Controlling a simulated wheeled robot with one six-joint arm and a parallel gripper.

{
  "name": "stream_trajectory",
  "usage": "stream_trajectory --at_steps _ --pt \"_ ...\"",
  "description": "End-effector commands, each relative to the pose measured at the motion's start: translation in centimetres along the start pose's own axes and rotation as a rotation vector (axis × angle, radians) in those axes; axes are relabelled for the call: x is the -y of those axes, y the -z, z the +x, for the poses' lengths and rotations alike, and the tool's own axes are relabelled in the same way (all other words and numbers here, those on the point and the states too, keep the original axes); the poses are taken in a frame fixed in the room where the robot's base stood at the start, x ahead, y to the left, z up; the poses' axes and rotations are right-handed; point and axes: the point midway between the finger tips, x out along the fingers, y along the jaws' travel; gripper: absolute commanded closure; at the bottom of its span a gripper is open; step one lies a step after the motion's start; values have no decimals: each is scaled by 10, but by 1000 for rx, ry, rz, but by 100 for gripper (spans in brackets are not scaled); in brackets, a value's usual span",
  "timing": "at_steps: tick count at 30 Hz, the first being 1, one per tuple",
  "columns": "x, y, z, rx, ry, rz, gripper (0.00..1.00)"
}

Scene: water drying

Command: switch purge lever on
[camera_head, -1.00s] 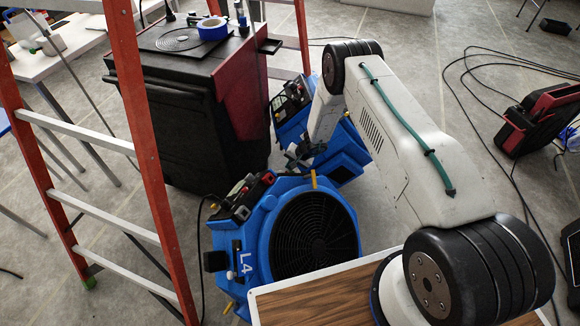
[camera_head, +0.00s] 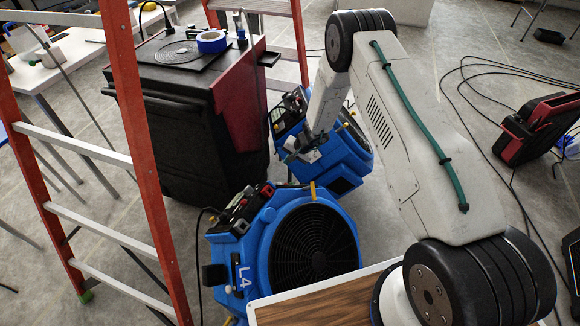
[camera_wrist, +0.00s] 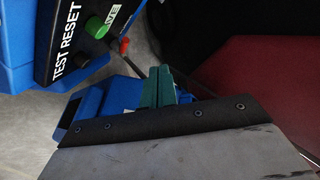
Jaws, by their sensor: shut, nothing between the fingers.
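Two blue machines stand on the floor. The near one (camera_head: 268,250) is marked L4 and has a round black grille; the far one (camera_head: 345,160) stands behind it, beside the black cabinet. My gripper (camera_head: 303,152) is at the near left side of the far machine in the head view. In the wrist view its green fingers (camera_wrist: 157,87) are together, with nothing between them. A black panel (camera_wrist: 75,40) marked TEST RESET is at upper left, with a green knob (camera_wrist: 97,27). A red-tipped lever (camera_wrist: 124,45) sticks out beside it, apart from the fingers. I cannot tell whether it is the purge lever.
A black and red cabinet (camera_head: 185,125) stands left of my gripper, with blue tape (camera_head: 212,41) on top. An orange ladder (camera_head: 140,130) rises at left. Cables and a red-black case (camera_head: 538,125) lie on the right floor.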

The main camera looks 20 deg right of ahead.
Motion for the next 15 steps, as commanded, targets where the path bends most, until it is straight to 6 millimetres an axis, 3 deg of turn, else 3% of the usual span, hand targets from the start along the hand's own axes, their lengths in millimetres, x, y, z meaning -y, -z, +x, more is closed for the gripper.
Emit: stream_trajectory --at_steps 6,15 --pt "13 -8 -14 1 0 -3 100" --pt "15 -10 -15 2 0 -3 100"
